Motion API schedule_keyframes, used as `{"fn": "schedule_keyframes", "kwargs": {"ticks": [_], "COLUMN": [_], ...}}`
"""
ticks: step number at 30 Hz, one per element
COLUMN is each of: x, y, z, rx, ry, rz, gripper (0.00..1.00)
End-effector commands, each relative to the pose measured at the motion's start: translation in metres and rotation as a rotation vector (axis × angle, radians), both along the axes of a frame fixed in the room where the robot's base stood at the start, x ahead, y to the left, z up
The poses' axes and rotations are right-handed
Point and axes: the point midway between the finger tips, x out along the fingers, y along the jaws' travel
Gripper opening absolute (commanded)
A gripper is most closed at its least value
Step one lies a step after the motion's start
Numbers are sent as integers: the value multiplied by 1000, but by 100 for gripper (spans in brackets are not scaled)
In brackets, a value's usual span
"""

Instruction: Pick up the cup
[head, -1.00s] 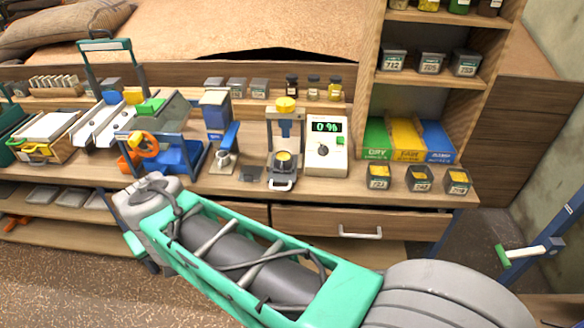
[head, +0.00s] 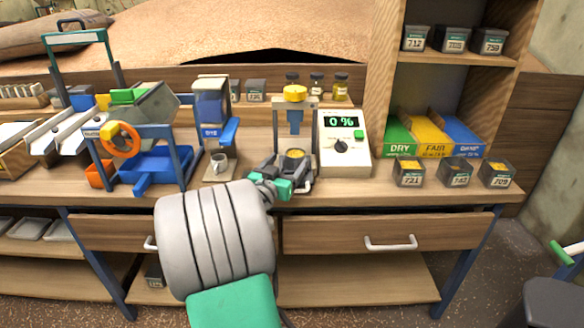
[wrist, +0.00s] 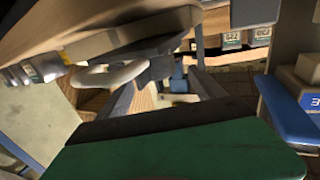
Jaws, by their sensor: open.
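A small dark cup with yellow grain (head: 294,154) sits in the stand under a yellow knob (head: 295,93) in the head view. My gripper (head: 287,184) is open at the front left of the stand, close to the grain cup, and partly covers the stand's base. In the wrist view, a green and dark finger (wrist: 180,150) fills the bottom. A white loop handle (wrist: 108,76) shows beyond it. I cannot tell whether the fingers touch anything.
A white meter (head: 343,143) stands right of the stand. A blue frame with an orange wheel (head: 121,139) is at the left. Several grain boxes (head: 410,174) stand on the right of the bench. Drawers with white handles (head: 390,243) are below the bench edge.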

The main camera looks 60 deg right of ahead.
Motion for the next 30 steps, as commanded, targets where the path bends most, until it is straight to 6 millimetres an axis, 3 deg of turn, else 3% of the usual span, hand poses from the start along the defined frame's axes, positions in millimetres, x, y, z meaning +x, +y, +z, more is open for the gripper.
{"fn": "schedule_keyframes", "kwargs": {"ticks": [10, 18, 30], "x": [1, 4, 4], "y": [-56, -60, -60], "z": [1, 1, 1], "rx": [1, 1, 1], "ry": [0, 0, 0], "rz": [0, 5, 5], "gripper": [77, 77, 44]}}
